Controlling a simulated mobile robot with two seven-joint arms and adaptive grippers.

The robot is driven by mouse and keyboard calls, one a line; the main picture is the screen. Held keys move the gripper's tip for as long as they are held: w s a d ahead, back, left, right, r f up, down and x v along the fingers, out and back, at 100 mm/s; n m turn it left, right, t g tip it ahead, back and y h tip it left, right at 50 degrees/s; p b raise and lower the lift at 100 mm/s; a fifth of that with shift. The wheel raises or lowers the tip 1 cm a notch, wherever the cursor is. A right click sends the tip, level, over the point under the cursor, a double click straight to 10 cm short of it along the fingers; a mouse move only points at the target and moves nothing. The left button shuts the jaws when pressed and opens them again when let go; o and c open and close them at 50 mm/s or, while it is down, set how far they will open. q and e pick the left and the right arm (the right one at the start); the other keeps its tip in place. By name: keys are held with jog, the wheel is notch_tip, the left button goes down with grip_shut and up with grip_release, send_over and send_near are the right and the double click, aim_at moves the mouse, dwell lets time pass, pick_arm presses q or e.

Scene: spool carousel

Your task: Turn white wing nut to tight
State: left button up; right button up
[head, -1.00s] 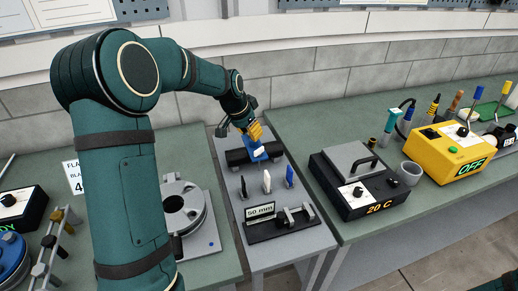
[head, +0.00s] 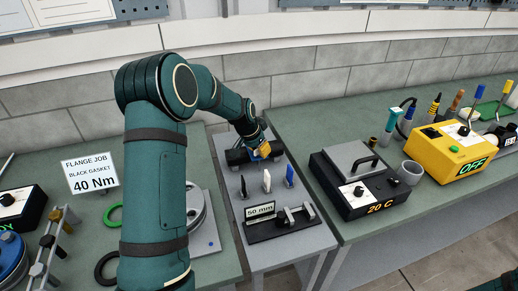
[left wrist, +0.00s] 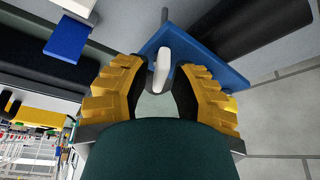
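The white wing nut (left wrist: 161,70) stands in front of a blue plate (left wrist: 215,72) in the left wrist view. My left gripper (left wrist: 160,82) has its two yellow fingers on either side of the wing nut. A gap shows between the nut and each finger, so the gripper is open. In the head view my left gripper (head: 261,151) is at the fixture with the black cylinder (head: 236,156), and its fingers mostly hide the blue plate and nut there. My right gripper is not in view.
On the grey stand, a dark, a white (head: 267,181) and a blue upright piece (head: 290,174) stand in a row. A "50 mm" gauge (head: 260,211) is in front. A black "20 C" box (head: 360,183) stands on the right bench, with a yellow "OFF" box (head: 450,150) beyond.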

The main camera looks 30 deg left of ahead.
pick_arm(q)
grip_shut()
jog(key=shift+f+m+h+b, duration=0.1)
jog(key=shift+m+h+b, duration=0.3)
jog(key=shift+m+b, duration=0.55)
jog(key=shift+m+h+b, duration=0.3)
jog(key=shift+m+b, duration=0.05)
jog(key=shift+m, duration=0.6)
jog(key=shift+m+g, duration=0.4)
jog(key=shift+m, duration=0.4)
jog(key=shift+h, duration=0.3)
jog(key=shift+c, duration=0.3)
grip_release()
